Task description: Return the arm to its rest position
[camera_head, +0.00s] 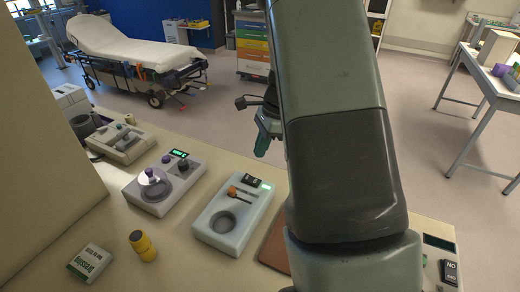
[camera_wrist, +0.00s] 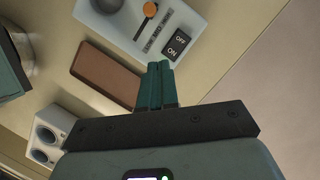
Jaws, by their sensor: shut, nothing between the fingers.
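My gripper shows in the wrist view (camera_wrist: 160,84), its two teal fingers together with nothing between them. In the head view my gripper (camera_head: 262,145) is partly visible left of my large arm link, above the far edge of the counter. In the wrist view the fingers overlap the edge of a brown pad (camera_wrist: 105,75), and a white device (camera_wrist: 110,28) with an orange-knobbed slider and an ON/OFF switch lies beyond them. I cannot tell the exact gap between the fingers and the counter.
The counter (camera_head: 190,262) holds the white device (camera_head: 240,228), a device with a purple-topped knob (camera_head: 184,187), a yellow bottle (camera_head: 142,245) and a Brassby box (camera_head: 90,263). A stretcher (camera_head: 130,45) and drawer cart (camera_head: 252,45) stand behind. A side table (camera_head: 490,70) stands right.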

